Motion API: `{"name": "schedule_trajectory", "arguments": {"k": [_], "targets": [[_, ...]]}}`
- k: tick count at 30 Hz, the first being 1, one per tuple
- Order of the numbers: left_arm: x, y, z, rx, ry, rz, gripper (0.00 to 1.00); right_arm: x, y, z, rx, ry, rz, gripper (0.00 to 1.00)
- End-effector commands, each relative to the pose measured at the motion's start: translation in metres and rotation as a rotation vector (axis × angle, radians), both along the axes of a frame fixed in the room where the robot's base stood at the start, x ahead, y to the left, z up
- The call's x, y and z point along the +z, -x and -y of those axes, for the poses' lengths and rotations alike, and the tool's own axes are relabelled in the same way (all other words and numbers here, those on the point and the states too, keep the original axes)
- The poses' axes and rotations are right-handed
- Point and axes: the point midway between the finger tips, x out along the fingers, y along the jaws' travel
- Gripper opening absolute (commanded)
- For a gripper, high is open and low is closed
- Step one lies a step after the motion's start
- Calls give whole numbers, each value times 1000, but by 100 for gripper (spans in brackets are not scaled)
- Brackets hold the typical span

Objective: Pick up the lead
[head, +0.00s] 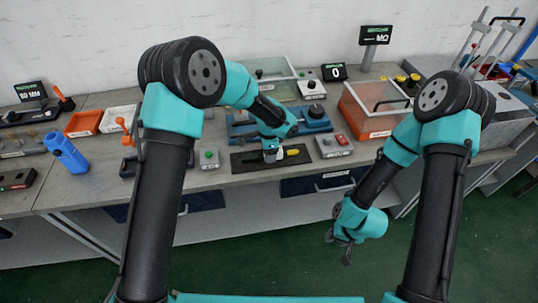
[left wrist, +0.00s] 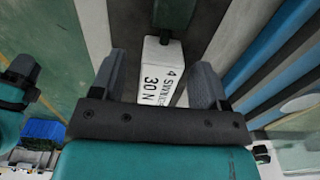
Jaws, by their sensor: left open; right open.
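No thing in view can be told for sure as the lead. My left gripper (head: 271,153) is low over a dark mat (head: 245,163) on the bench. In the left wrist view my left gripper (left wrist: 160,82) is open, with a white block (left wrist: 158,70) printed "30 N" between and beyond its fingers. I cannot tell whether the fingers touch it. A small yellow piece (head: 292,152) lies on the mat just right of the left gripper in the head view. My right gripper (head: 338,248) is open and empty, in front of the bench over the green floor.
A blue fixture (head: 312,121) stands behind the mat. A grey box with a red button (head: 341,139) is to its right, and one with a green button (head: 209,155) to its left.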

Motion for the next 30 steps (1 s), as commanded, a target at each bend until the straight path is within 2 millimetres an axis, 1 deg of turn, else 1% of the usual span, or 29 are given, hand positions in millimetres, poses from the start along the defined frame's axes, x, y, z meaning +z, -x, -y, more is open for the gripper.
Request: {"name": "schedule_trajectory", "arguments": {"k": [14,17,30], "targets": [[-2,0,0,0,0,0,68,0,0,0,0,0,0,43],[-2,0,0,0,0,0,60,0,0,0,0,0,0,43],[-2,0,0,0,0,0,18,0,0,0,0,0,0,43]]}}
